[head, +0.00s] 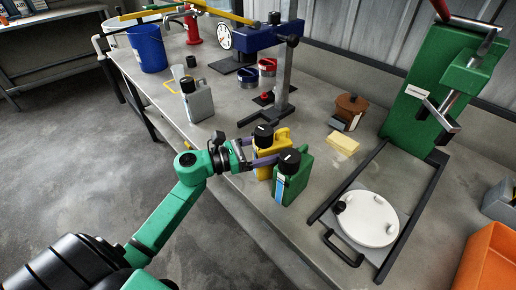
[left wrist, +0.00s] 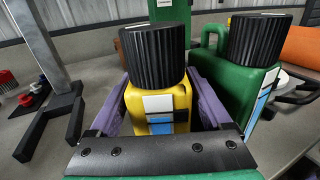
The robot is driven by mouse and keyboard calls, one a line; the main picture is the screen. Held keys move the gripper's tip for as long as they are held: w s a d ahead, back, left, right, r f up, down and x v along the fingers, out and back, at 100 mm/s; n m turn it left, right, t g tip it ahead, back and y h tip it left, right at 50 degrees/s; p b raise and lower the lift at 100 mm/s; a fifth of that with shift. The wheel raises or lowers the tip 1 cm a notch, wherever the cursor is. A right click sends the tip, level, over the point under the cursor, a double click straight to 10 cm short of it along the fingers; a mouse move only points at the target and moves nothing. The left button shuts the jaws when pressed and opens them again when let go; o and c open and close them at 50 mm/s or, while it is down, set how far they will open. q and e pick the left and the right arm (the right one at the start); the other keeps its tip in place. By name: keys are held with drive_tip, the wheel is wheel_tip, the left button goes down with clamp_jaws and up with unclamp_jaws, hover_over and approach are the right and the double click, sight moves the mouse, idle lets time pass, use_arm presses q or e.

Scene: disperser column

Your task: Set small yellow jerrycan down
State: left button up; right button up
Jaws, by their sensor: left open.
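The small yellow jerrycan (head: 281,137) with a black ribbed cap stands upright on the grey bench. It also fills the middle of the left wrist view (left wrist: 172,103). My left gripper (head: 262,151) has its purple fingers on either side of the jerrycan's body, with the jaws open. The jerrycan's lower part is partly hidden by my gripper and the green jerrycan. The wrist view does not clearly show whether either finger touches it. My right gripper is not in view.
A green jerrycan (head: 292,182) stands close beside the yellow one, near the bench's front edge. A grey jerrycan (head: 199,102) stands further left. A yellow sponge (head: 343,143) and a white round plate (head: 369,218) are to the right.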

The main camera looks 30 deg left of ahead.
use_arm(q)
drive_tip(key=b+v, duration=0.3)
drive_tip(key=v, duration=0.8)
drive_tip(key=shift+o, duration=0.2)
drive_tip(key=shift+s+a, duration=0.25)
drive_tip(key=w+d+m+p, duration=0.1)
drive_tip(key=w+d+m, duration=0.1)
drive_tip(key=m, duration=1)
drive_tip(key=w+d+m+p, duration=0.2)
drive_tip(key=w+d+m, duration=0.1)
drive_tip(key=m, duration=0.9)
drive_tip(key=w+d+m+p, duration=0.2)
drive_tip(key=w+d+m, duration=0.1)
drive_tip(key=m, duration=0.9)
drive_tip(key=shift+w+d+f, duration=0.1)
drive_tip(key=shift+w+d, duration=0.05)
drive_tip(key=shift+w, duration=0.2)
drive_tip(key=shift+s, duration=0.1)
clamp_jaws()
